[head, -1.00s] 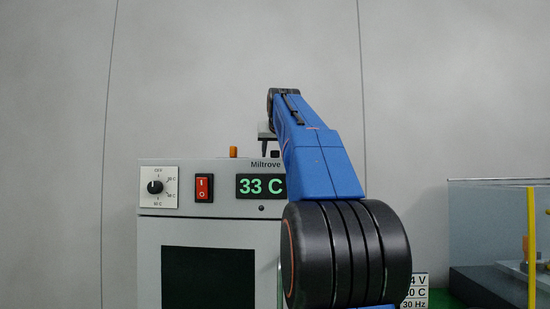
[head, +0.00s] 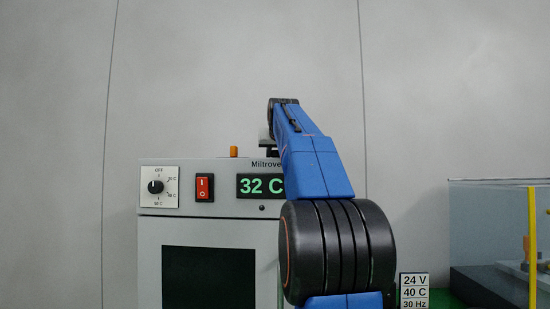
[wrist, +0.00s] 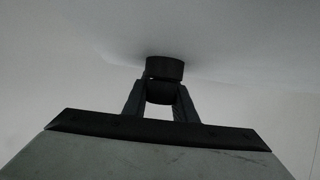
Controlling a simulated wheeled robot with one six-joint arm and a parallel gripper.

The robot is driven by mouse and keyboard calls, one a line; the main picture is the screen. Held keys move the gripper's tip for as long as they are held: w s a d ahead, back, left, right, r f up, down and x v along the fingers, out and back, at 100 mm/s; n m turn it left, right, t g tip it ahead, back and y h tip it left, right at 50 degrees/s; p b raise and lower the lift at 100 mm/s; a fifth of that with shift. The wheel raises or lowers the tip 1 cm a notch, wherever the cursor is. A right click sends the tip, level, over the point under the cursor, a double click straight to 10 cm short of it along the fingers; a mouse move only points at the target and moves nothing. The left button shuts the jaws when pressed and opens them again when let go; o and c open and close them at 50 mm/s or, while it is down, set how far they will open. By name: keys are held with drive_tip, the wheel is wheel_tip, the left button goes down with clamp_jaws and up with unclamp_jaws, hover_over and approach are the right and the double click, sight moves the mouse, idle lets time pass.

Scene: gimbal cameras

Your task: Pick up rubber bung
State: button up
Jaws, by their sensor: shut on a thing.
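The rubber bung (wrist: 165,68) is a short black round piece at the upper middle of the wrist view. My gripper (wrist: 162,92) has its two dark fingers closed on it, one on each side. A pale surface with a soft shadow lies behind the bung; I cannot tell whether they touch. In the head view my gripper (head: 267,146) is a small dark shape at the top edge of the grey oven (head: 210,226). The bung cannot be made out clearly there, and my blue arm hides part of the oven.
The oven front has a dial (head: 156,187), a red switch (head: 204,187) and a green display (head: 260,186) reading 32 C. An orange piece (head: 234,151) stands on its top. A sign (head: 414,291) and a clear-walled case with a yellow edge (head: 532,250) are at the right.

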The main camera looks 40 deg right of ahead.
drive_tip(key=shift+r, duration=0.1)
wheel_tip(320, 180, up, 10)
idle(0.6)
